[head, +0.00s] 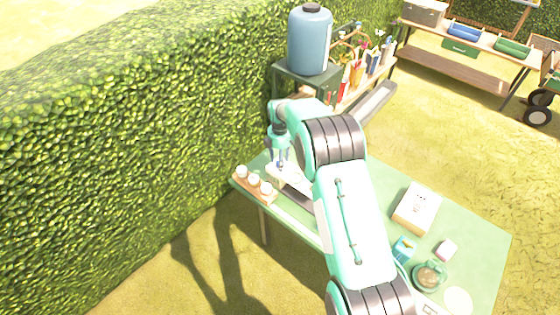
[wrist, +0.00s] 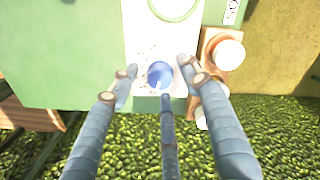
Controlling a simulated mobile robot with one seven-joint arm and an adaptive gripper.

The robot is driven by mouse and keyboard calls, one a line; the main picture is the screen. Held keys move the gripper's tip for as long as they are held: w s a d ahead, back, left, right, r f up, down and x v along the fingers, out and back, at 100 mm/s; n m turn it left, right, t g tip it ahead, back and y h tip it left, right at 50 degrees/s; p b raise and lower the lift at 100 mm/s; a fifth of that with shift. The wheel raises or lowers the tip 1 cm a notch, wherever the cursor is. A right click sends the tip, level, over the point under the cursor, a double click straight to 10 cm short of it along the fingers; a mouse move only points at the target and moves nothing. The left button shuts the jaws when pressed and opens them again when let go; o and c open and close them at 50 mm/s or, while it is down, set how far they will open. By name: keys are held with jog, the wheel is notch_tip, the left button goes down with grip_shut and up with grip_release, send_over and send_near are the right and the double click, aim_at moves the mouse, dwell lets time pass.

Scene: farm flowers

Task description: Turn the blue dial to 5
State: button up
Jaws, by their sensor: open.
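The blue dial (wrist: 160,74) sits on a white device (wrist: 140,45) with small dark marks around it. A pale pointer line shows on the dial's lower part in the wrist view; the numbers are too small to read. My gripper (wrist: 160,82) is open, with its fingers spread around the dial: one to its left, one to its right, one below it in the picture. I cannot tell whether any finger touches it. In the head view, my gripper (head: 280,160) points down over the white device (head: 290,178) at the table's far left end, and the dial cannot be made out.
A wooden holder with white round-topped items (head: 255,185) stands beside the device. The green table (head: 380,180) also bears a white box (head: 416,208), a blue packet (head: 403,249) and a glass jar (head: 430,276). A hedge (head: 130,150) rises close by on the left.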

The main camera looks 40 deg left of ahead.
jog(key=shift+f, duration=0.2)
jog(key=c, duration=1.1)
jog(key=shift+c, duration=0.2)
